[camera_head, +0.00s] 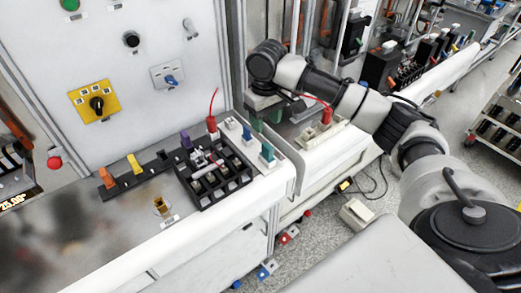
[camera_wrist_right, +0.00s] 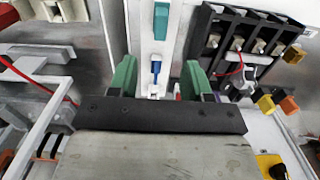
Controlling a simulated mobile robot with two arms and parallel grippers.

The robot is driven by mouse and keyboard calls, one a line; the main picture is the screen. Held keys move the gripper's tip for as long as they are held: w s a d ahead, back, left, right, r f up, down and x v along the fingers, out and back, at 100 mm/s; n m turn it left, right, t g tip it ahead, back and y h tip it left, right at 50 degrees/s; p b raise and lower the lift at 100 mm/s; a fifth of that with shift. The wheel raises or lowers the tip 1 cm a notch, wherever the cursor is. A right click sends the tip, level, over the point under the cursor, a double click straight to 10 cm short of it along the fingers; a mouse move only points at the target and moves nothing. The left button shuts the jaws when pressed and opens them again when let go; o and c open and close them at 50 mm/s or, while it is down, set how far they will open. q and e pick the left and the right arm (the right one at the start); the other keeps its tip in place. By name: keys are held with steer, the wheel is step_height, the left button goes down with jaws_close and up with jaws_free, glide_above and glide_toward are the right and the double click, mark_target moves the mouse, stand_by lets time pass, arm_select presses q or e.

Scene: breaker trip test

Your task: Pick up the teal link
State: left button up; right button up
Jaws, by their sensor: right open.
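The teal link (camera_head: 267,152) stands upright at the near end of a white strip (camera_head: 250,147), beside the black breaker block. It also shows at the top of the right wrist view (camera_wrist_right: 161,20), ahead of the fingertips. My right gripper (camera_head: 266,120) is open, with green fingertips, beyond the strip's pieces in the head view. In the wrist view, its fingers (camera_wrist_right: 158,78) stand apart on either side of the strip, with a blue piece (camera_wrist_right: 156,72) between them in the picture. The teal link is apart from the fingers. My left gripper is not in view.
The black breaker block (camera_head: 215,175) lies left of the strip. A red plug (camera_head: 211,124) with a wire stands behind it; another red plug (camera_head: 326,116) stands right of the gripper. Purple, yellow and orange pieces line a black rail (camera_head: 143,178). The panel rises behind.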

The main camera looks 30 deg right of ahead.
mark_target(268, 146)
steer(key=f, duration=0.1)
steer(key=s+f, duration=0.1)
steer(key=f, duration=0.1)
steer(key=shift+s+f+p, duration=0.15)
steer(key=shift+p, duration=0.15)
steer(key=shift+f, duration=0.25)
step_height(268, 146, down, 4)
steer(key=shift+f+p, duration=0.2)
steer(key=shift+p, duration=0.75)
steer(key=shift+f, duration=0.45)
steer(key=shift+c, duration=0.3)
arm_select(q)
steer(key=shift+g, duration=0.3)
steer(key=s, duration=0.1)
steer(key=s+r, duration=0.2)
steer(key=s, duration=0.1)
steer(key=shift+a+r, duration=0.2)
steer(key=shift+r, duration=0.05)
arm_select(e)
jaws_close()
